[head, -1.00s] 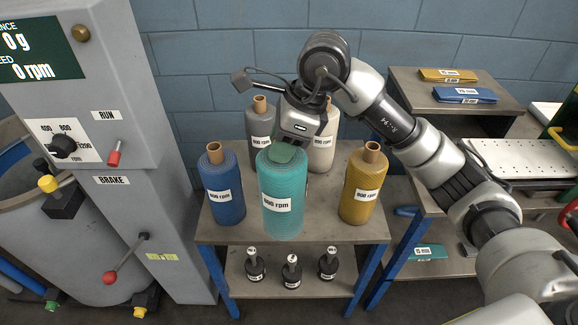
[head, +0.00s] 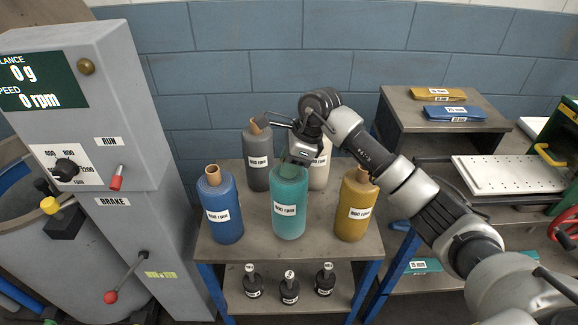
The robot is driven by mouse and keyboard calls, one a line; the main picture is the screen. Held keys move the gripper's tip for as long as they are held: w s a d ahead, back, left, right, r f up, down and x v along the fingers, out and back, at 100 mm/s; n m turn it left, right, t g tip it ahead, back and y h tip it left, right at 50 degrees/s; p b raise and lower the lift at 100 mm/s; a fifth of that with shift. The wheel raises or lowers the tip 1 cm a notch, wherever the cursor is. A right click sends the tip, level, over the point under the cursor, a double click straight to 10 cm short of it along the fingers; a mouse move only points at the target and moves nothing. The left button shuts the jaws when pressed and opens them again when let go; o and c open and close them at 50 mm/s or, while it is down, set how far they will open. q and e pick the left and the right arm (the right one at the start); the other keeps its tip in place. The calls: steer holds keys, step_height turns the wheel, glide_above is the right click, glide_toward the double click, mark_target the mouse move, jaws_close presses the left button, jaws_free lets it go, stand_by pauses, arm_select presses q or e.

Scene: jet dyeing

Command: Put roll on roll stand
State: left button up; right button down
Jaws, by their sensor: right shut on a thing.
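A teal roll (head: 289,215) labelled 800 rpm stands upright at the front middle of the roll stand (head: 262,252), a grey-brown table with blue legs. My right gripper (head: 292,168) is over its top and shut on it; the fingertips are partly hidden. The roll's base appears at the tabletop, but I cannot tell whether it touches. A blue roll (head: 221,215) stands to its left and a yellow roll (head: 356,210) to its right. A grey roll (head: 257,150) and a cream roll (head: 319,172) stand behind, the cream one partly hidden by my gripper. My left gripper is not in view.
A grey machine (head: 120,150) with RUN and BRAKE levers stands at the left. At the right, a table (head: 395,105) holds yellow and blue folded packs (head: 455,113). A blue block wall is behind.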

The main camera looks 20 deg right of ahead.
steer(key=shift+f, duration=0.9)
steer(key=shift+f, duration=0.2)
steer(key=c, duration=0.8)
jaws_free()
steer(key=shift+o, duration=0.2)
